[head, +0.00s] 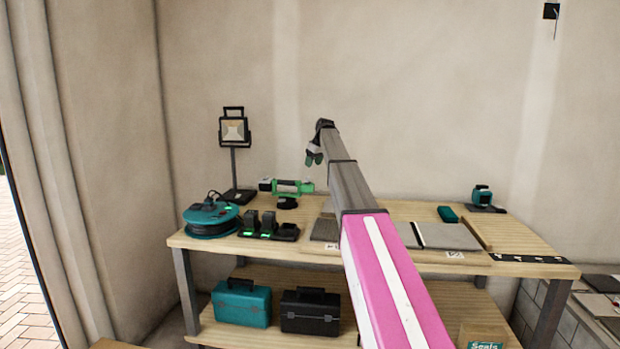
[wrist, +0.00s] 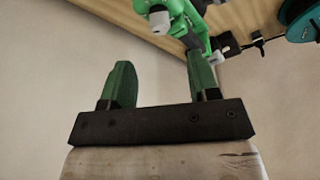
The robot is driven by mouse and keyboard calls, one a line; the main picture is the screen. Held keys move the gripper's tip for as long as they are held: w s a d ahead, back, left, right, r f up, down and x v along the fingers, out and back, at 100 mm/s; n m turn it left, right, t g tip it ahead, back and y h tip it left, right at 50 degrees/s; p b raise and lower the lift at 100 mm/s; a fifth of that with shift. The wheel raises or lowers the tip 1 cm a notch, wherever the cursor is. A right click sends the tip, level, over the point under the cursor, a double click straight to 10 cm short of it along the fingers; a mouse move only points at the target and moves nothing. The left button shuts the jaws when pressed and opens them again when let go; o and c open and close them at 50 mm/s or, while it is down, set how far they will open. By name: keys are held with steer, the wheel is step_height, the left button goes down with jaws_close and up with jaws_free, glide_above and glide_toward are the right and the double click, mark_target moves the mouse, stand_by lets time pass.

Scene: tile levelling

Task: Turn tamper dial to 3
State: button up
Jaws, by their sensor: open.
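The tamper (head: 292,187) is a green tool with a black round foot, near the back of the workbench, left of my arm. In the wrist view the green tamper (wrist: 184,12) fills the top, with a pale cylinder-shaped part (wrist: 161,22) on it. I cannot tell which part is the dial, and no number is readable. My gripper (head: 314,156) hangs above and to the right of the tamper in the head view. In the wrist view my gripper (wrist: 160,70) has its two green fingers apart with nothing between them. The right finger overlaps the tamper in the picture; contact cannot be told.
The wooden bench (head: 210,240) holds a teal cable reel (head: 208,218), a work lamp (head: 234,130) and black chargers (head: 268,228) on the left. Grey tiles (head: 448,236) lie right of my arm. Toolboxes (head: 241,303) stand on the lower shelf. The wall is close behind.

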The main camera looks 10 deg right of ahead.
mark_target(308, 180)
steer(key=x, duration=0.8)
steer(key=shift+w+f, duration=0.1)
steer(key=shift+f, duration=0.15)
steer(key=c, duration=0.9)
